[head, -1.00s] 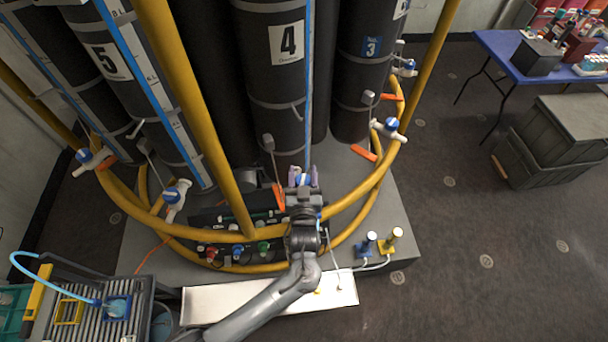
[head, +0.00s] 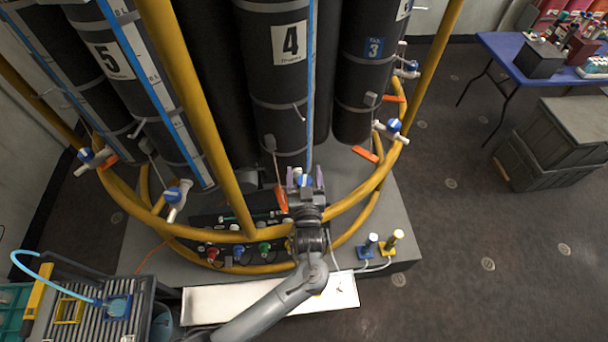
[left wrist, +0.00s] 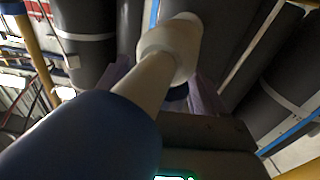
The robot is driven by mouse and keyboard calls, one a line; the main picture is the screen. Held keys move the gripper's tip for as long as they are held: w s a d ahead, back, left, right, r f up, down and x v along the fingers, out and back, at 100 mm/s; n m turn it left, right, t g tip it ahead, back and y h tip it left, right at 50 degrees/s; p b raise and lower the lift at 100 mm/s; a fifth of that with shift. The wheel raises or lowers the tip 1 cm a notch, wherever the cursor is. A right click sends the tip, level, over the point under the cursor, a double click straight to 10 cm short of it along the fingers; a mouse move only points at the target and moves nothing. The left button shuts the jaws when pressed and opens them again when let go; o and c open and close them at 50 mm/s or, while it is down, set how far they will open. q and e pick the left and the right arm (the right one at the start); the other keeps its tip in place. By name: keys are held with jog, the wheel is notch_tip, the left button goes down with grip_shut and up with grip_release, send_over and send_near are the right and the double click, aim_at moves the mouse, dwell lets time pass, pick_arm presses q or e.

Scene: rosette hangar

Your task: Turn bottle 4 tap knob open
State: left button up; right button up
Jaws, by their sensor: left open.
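Bottle 4 (head: 287,85) is a tall black cylinder with a white label reading 4, at the top centre of the head view. Its tap has a blue and white knob (head: 304,181) low in front of the bottle. My left gripper (head: 305,178) is open, with its purple fingers on either side of the knob. In the left wrist view, a white tap body (left wrist: 165,62) and a large blurred blue part (left wrist: 85,140) fill the middle, and purple fingers show at both sides behind them. I cannot tell whether the fingers touch the knob. My right gripper is not in view.
A yellow rail (head: 345,205) curves around the bottles, close to my left arm. Bottle 5 (head: 135,85) and bottle 3 (head: 366,80) stand on either side. An orange tag (head: 281,198) hangs left of the gripper. A white tray (head: 225,302) lies below my forearm.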

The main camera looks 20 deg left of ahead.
pick_arm(q)
jog(key=v, duration=1)
jog(key=shift+s+d, duration=0.2)
jog(key=shift+s, duration=0.15)
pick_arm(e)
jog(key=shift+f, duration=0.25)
